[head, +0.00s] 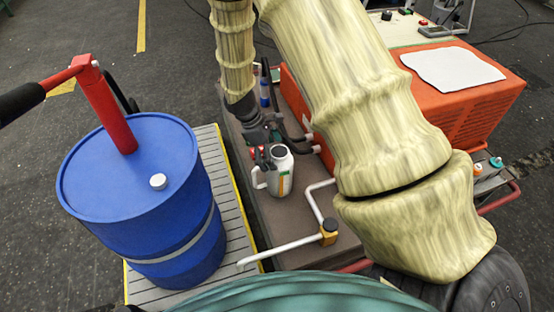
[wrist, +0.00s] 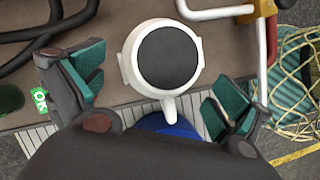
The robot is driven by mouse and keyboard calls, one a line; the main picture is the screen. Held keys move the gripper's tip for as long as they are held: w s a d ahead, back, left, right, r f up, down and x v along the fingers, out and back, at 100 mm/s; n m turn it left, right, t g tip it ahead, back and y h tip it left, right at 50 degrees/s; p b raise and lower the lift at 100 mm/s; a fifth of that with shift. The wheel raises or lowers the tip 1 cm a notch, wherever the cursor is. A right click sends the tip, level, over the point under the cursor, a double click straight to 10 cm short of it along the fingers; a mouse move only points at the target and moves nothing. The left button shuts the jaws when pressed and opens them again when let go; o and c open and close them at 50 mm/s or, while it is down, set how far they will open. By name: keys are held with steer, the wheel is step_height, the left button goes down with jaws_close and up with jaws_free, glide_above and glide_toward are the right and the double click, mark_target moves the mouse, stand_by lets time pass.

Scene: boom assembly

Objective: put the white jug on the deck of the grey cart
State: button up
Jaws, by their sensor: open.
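The white jug (head: 281,178) stands upright on a brown-grey surface (head: 290,222), its handle to the left and a green and orange label on its side. In the wrist view, the jug's dark round top (wrist: 167,57) shows, with its handle toward the bottom. My gripper (head: 263,150) is open beside the jug's upper part in the head view. In the wrist view, the teal-padded fingers of my gripper (wrist: 160,88) are spread on either side of the jug, with gaps. A grey slatted deck with a yellow edge (head: 228,210), apparently the grey cart's, lies left of the jug.
A blue drum (head: 140,190) with a red pump handle stands on the slatted deck. A white bent bar (head: 283,248) with an orange joint is in front of the jug. An orange machine (head: 470,95) stands at the right. Dark hoses (head: 290,135) lie behind the jug.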

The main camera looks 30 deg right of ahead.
steer(key=v, duration=0.7)
steer(key=shift+p, duration=0.45)
